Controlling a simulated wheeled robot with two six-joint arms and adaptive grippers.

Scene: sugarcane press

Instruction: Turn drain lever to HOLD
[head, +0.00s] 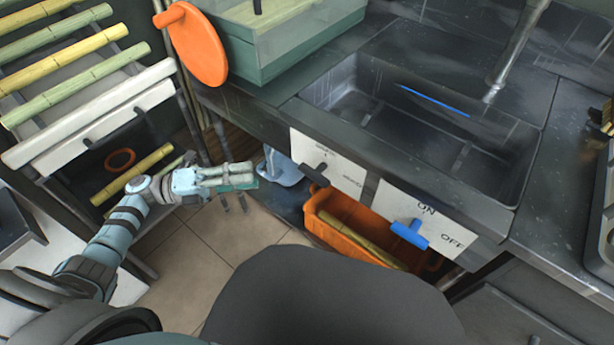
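A dark lever (315,174) sticks out from a white label panel (331,165) on the front of the counter, under the sink. The panel's lettering is too small to read, so I cannot tell which position the lever marks. A second white panel (425,212) to the right reads ON and OFF and carries a blue lever (410,233). My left gripper (256,176) is left of the dark lever and apart from it, pointing right. Its fingers lie close together with nothing seen between them. My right gripper is not in view.
An orange bin (330,232) holding cane stands below the panels. A pale blue object (281,168) sits behind my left fingertips. A dark sink (420,120) is set into the counter. A cane rack (85,115) stands left, and a green press box with an orange disc (196,45) is above.

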